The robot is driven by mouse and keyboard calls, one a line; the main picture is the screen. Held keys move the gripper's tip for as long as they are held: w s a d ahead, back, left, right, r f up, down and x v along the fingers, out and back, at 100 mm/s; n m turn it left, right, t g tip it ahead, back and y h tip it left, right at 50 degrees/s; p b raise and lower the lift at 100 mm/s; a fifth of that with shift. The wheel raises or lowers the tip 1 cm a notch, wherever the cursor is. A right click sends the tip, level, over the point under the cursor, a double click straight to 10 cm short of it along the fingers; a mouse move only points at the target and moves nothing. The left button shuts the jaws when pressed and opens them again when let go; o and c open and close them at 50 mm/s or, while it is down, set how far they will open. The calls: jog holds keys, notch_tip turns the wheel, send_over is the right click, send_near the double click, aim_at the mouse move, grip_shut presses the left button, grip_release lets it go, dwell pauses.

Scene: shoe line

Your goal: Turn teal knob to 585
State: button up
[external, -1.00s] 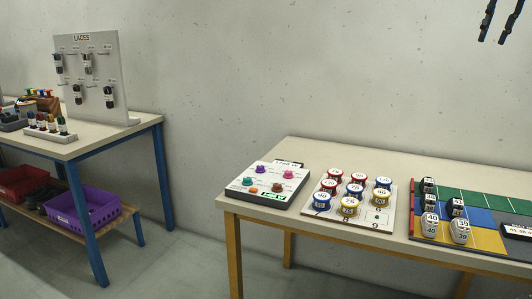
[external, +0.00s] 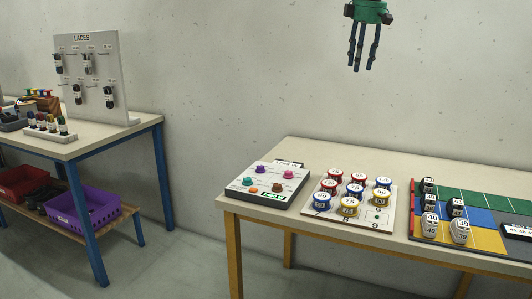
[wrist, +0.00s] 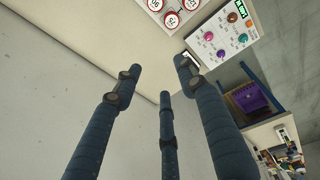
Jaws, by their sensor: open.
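The teal knob (external: 248,182) is on the left of the grey-white control panel (external: 290,196) at the table's left end. In the wrist view the teal knob (wrist: 243,39) appears on the panel at upper right. Purple (external: 262,170), pink (external: 288,174), brown (external: 278,188) and orange (external: 253,190) knobs share the panel. A small green display is at its front edge; its reading is too small to make out. My gripper (external: 362,66) is open and empty, fingers pointing down, high above and right of the panel.
A white board (external: 393,222) with several red, blue and yellow round-topped pieces stands right of the panel. A coloured mat (external: 487,240) with labelled blocks lies further right. Another table (external: 140,128) with a laces rack (external: 100,50) stands at left. The air around my gripper is clear.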

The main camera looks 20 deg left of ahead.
jog(key=s+a+f+n, duration=0.2)
jog(key=s+a+f, duration=0.3)
jog(key=a, duration=0.4)
jog(key=s+a+f+n, duration=0.2)
jog(key=s+a+f, duration=0.1)
jog(key=a+f, duration=0.5)
jog(key=n+g+h+b, duration=0.1)
jog(key=n, duration=0.2)
send_over(247, 178)
notch_tip(247, 178, down, 10)
jog(key=shift+s+d+r, duration=0.15)
jog(key=shift+s+d, duration=0.1)
jog(key=shift+s, duration=0.2)
jog(key=f+b, duration=0.1)
jog(key=f, duration=0.3)
jog(key=f+b, duration=0.1)
jog(key=f, duration=0.4)
jog(key=f+b, duration=0.1)
jog(key=f, duration=0.3)
jog(key=shift+w+a+f, duration=0.15)
jog(key=shift+w+f, duration=0.1)
jog(key=shift+f, duration=0.15)
grip_shut()
